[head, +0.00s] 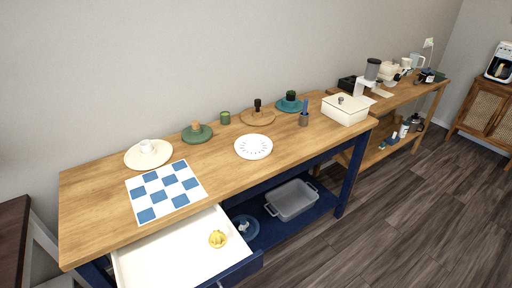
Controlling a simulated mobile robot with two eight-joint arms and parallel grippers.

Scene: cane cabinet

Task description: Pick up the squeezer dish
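A small yellow piece (217,239) that looks like the squeezer dish lies in the open white drawer (165,255) under the wooden table. It sits toward the right side of the drawer, apart from its walls, and the drawer around it looks empty. Its fine shape is too small to tell. Neither of my grippers shows in the head view.
The wooden table (95,200) carries a blue-checked cloth (166,190), a white plate (253,147), green and cream dishes, and a lidded cream box (345,109). A grey bin (292,200) stands on the blue lower shelf. The floor (400,210) at right is clear.

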